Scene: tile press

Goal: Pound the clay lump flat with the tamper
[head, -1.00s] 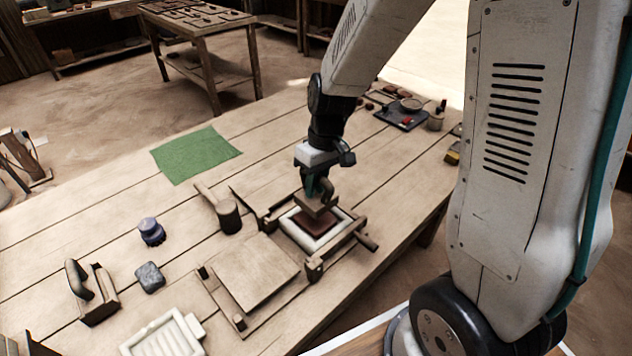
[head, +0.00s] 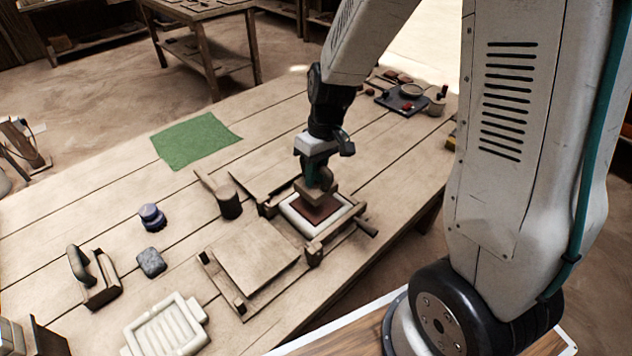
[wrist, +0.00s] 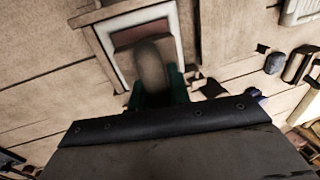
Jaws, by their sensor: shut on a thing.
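My gripper (head: 318,174) is shut on the handle of the tamper (head: 313,190), a wooden block with an upright grip. In the wrist view the green fingers clasp the rounded handle (wrist: 150,68) from both sides. The tamper is over the reddish-brown clay (head: 327,211), which lies inside a white square frame (head: 297,222) in the wooden press. The tamper block hides much of the clay, so I cannot tell whether they touch or how flat the clay is.
A mallet (head: 229,203) and a wooden board (head: 257,258) lie beside the press. A green cloth (head: 195,140), a blue knobbed piece (head: 152,217), a grey lump (head: 151,262), a handled tool (head: 97,285) and a white ribbed tray (head: 165,328) are further left. A dark tray (head: 402,101) is behind.

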